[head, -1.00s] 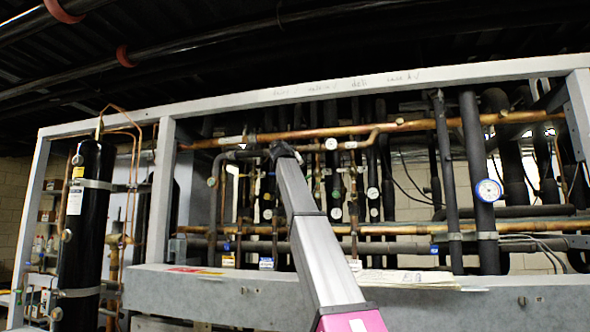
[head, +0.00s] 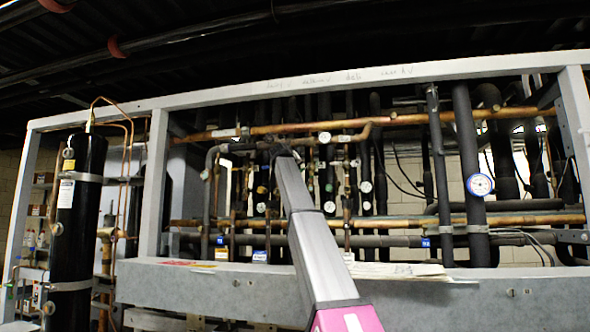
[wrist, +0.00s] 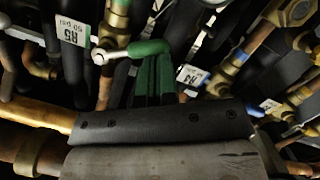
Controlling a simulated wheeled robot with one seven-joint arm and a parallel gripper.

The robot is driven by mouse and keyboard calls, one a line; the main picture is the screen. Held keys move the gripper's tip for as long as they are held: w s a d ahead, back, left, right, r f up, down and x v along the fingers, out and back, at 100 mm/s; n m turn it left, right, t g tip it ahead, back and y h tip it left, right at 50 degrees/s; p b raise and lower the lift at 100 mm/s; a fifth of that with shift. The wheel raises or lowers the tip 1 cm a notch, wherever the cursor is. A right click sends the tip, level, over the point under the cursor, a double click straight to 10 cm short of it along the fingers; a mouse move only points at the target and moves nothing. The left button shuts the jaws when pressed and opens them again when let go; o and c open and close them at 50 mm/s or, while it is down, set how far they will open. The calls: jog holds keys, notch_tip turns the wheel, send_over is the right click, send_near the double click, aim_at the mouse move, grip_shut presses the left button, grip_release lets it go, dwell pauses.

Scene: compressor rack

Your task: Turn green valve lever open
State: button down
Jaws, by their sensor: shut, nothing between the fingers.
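The green valve lever (wrist: 148,48) shows in the wrist view, at upper middle. It lies nearly level, with a silver nut and pivot (wrist: 99,58) at its left end on a brass valve. My gripper (wrist: 154,64) reaches up from the dark wrist body; its two narrow greenish fingers are close together with nothing between them. The tips are just below the lever's green grip; I cannot tell whether they touch it. In the head view my arm reaches into the pipes, and its end hides the gripper and the lever.
A white "R5" tag (wrist: 73,31) hangs left of the lever, and another tag (wrist: 192,75) hangs right. Copper pipes and brass valves crowd both sides.

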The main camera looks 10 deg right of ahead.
jog(key=shift+s+d+f+n, duration=0.1)
jog(key=shift+d+f+n, duration=0.05)
jog(key=shift+f+n, duration=0.4)
jog(key=d+f+n, duration=0.1)
jog(key=n, duration=0.1)
jog(key=s+d+f+n+h, duration=0.1)
jog(key=n, duration=0.2)
jog(key=d+f+n+h, duration=0.1)
jog(key=n, duration=0.2)
jog(key=shift+s+d+f+t, duration=0.1)
jog(key=shift+s+f+t, duration=0.05)
jog(key=shift+t, duration=0.15)
dwell(0.5)
jog(key=shift+d, duration=0.25)
dwell(1.5)
jog(key=shift+s+f, duration=0.1)
jog(key=shift+s, duration=0.05)
dwell(0.8)
